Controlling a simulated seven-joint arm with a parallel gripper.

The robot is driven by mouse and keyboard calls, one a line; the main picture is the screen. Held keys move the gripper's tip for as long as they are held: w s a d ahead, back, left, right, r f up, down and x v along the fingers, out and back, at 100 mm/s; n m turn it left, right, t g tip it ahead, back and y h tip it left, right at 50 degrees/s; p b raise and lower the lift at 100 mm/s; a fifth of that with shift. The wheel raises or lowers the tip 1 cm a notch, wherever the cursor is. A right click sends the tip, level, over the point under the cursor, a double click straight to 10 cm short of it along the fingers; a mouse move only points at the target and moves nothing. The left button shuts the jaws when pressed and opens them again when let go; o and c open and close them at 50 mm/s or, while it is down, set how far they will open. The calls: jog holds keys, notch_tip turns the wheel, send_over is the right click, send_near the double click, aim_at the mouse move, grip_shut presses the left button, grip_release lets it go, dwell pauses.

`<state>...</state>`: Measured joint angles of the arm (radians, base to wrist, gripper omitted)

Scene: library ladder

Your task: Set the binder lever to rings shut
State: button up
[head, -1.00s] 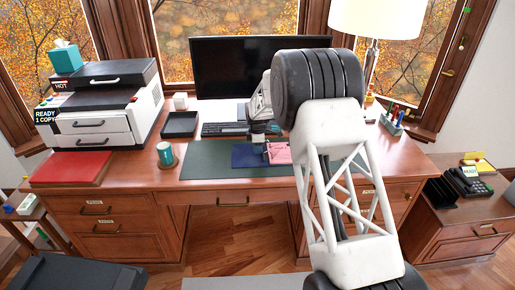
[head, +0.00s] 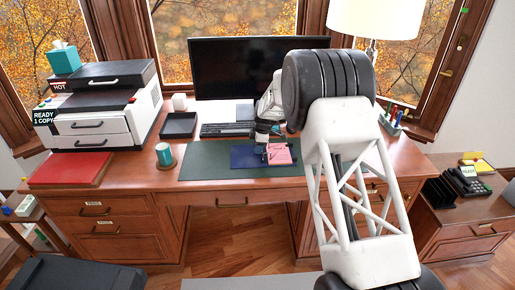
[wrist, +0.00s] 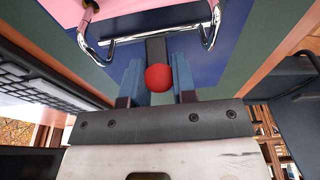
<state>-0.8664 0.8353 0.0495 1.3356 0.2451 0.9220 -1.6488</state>
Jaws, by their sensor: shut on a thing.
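The binder (head: 243,156) lies open on the green desk mat, dark blue with pink paper (head: 280,154) at its right. In the wrist view the blue cover (wrist: 190,70) and pink sheet (wrist: 110,8) fill the top, with chrome rings (wrist: 208,38) on a metal bar. The lever has a dark stalk and a red ball knob (wrist: 158,78). My gripper (head: 264,141) is over the binder's middle. In the wrist view its blue fingers (wrist: 158,88) stand on both sides of the lever, shut on it.
The green mat (head: 205,162) has bare room at left. A keyboard (head: 226,129) and monitor (head: 245,70) stand behind the binder. A teal mug (head: 164,154), black tray (head: 180,124) and printer (head: 95,125) are further left. A pen holder (head: 391,122) is at right.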

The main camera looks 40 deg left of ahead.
jog(key=o, duration=0.6)
jog(key=shift+o, duration=0.2)
jog(key=shift+r, duration=0.15)
jog(key=shift+w+d+r, duration=0.2)
jog(key=shift+r, duration=1.05)
jog(key=shift+w+d+r, duration=0.15)
jog(key=shift+w+r, duration=0.05)
jog(key=shift+r, duration=1)
jog(key=shift+w+d+r, duration=0.2)
jog(key=shift+r, duration=1.05)
jog(key=shift+d, duration=0.1)
